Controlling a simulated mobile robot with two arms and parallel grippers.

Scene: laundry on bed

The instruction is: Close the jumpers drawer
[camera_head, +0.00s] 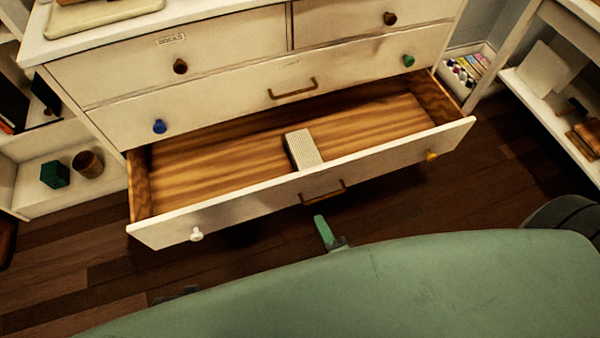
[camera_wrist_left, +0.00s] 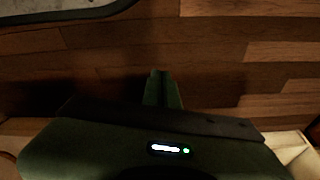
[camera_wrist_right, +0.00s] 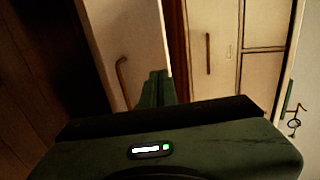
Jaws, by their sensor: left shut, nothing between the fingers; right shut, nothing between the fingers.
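The bottom drawer (camera_head: 270,203) of the white dresser stands pulled out; it is the only open drawer, and I see no readable label on it. A pale textured block (camera_head: 304,149) lies inside against its front panel. Its bronze handle (camera_head: 323,193) also shows in the right wrist view (camera_wrist_right: 122,82). My right gripper (camera_head: 324,231) is shut and empty, just in front of the drawer front near the handle; contact cannot be told. My left gripper (camera_wrist_left: 162,88) is shut and empty over the wooden floor; the head view does not show it clearly.
The upper drawers, one with a bronze handle (camera_head: 293,89), are shut. Shelves stand on the left, holding a green box (camera_head: 55,174) and a brown cup (camera_head: 88,163), and on the right (camera_head: 560,110). Bare wooden floor (camera_head: 480,185) lies around the drawer.

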